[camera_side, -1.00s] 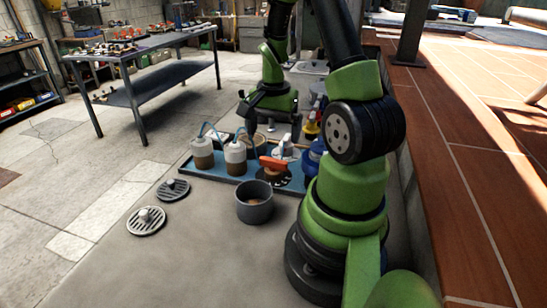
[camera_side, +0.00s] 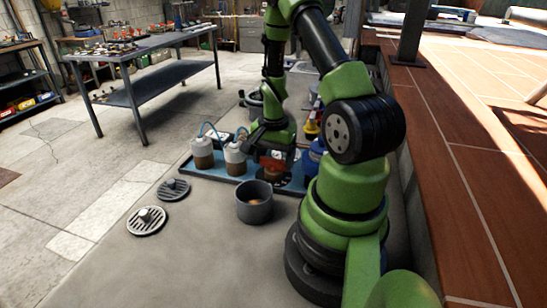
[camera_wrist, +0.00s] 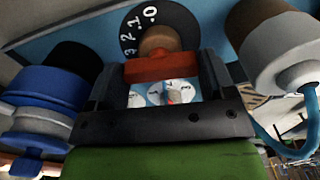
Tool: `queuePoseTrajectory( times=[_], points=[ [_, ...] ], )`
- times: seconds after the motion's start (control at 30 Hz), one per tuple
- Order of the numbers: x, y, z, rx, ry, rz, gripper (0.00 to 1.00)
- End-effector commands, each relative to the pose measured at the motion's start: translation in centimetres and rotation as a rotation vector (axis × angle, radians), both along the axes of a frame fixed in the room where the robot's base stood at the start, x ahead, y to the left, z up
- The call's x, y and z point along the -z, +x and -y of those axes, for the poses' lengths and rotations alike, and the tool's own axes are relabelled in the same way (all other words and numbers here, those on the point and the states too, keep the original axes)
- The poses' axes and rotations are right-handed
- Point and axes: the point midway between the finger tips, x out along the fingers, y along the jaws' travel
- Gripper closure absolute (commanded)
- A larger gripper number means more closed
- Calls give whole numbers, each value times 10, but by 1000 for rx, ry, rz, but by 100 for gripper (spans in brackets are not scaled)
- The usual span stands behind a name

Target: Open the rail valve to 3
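The rail valve's orange-red handle (camera_wrist: 162,68) lies between the two fingers of my gripper (camera_wrist: 163,72) in the wrist view. No clear gap shows on either side, and I cannot tell whether the fingers press on it. Behind it is a brown hub (camera_wrist: 160,40) on a black dial (camera_wrist: 178,22) with white numbers 0, 1, 2 and 3; the 0 is at the top. In the side view my gripper (camera_side: 272,150) is low over the valve, and the handle (camera_side: 272,165) is partly hidden.
A blue tray (camera_side: 230,178) holds the valve and two white-capped bottles (camera_side: 236,156) with blue tubes. A blue round part (camera_wrist: 45,95) is close left of my gripper. A grey pot (camera_side: 254,204) and slotted discs (camera_side: 147,221) stand in front, with clear floor around.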

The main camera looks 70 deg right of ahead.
Motion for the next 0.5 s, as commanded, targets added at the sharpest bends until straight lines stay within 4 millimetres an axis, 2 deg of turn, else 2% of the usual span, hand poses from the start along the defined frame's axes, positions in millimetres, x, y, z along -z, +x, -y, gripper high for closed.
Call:
queuePoseTrajectory(
  times=[0.07,0.5],
  points=[
    [0,0,0,0,-1,1,47],
    [0,0,1,-142,-3,0,47]
  ],
)
